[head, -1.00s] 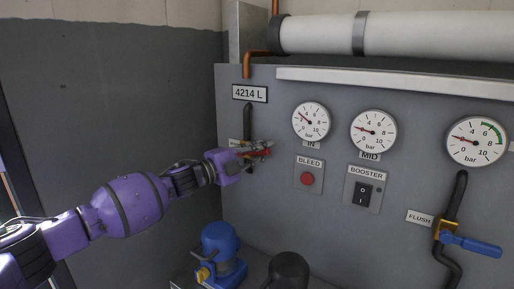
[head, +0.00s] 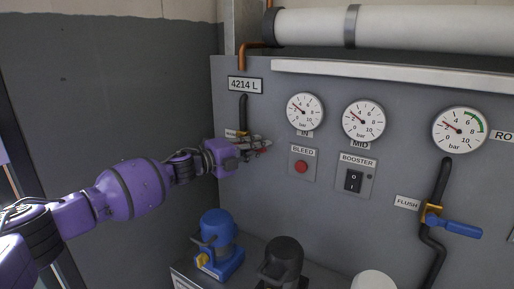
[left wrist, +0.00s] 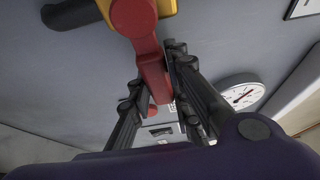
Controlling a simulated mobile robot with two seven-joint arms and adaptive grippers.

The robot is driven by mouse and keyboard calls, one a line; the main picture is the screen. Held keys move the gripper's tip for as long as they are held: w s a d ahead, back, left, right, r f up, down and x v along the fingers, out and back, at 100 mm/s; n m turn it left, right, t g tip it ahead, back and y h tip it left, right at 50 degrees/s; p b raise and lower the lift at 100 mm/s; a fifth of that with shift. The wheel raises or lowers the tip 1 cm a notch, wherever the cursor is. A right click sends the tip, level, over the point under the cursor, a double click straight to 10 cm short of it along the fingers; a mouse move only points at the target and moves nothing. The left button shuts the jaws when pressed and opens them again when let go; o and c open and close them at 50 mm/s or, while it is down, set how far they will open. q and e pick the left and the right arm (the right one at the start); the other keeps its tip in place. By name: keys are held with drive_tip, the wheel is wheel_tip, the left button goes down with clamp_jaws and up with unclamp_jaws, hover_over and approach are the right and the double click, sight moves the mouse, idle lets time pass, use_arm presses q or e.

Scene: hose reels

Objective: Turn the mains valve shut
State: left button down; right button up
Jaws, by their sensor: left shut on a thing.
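The mains valve has a red lever (left wrist: 148,62) on a yellow body (left wrist: 95,14), on the dark pipe (head: 243,108) below the 4214 L sign. In the head view the lever is mostly hidden behind my left gripper (head: 262,146). In the left wrist view my left gripper (left wrist: 158,88) has its dark fingers on both sides of the red lever and is shut on it. My right gripper is not in view.
Right of the valve are the BLEED button (head: 301,167) and the BOOSTER switch (head: 353,181). A blue FLUSH lever (head: 452,228) is farther right. A blue pump (head: 218,240) and a dark pump (head: 284,262) stand below.

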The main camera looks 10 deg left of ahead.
use_arm(q)
drive_tip(key=c, duration=1.6)
unclamp_jaws()
drive_tip(key=shift+f, duration=0.1)
drive_tip(key=v, duration=1.2)
drive_tip(key=shift+a, duration=0.1)
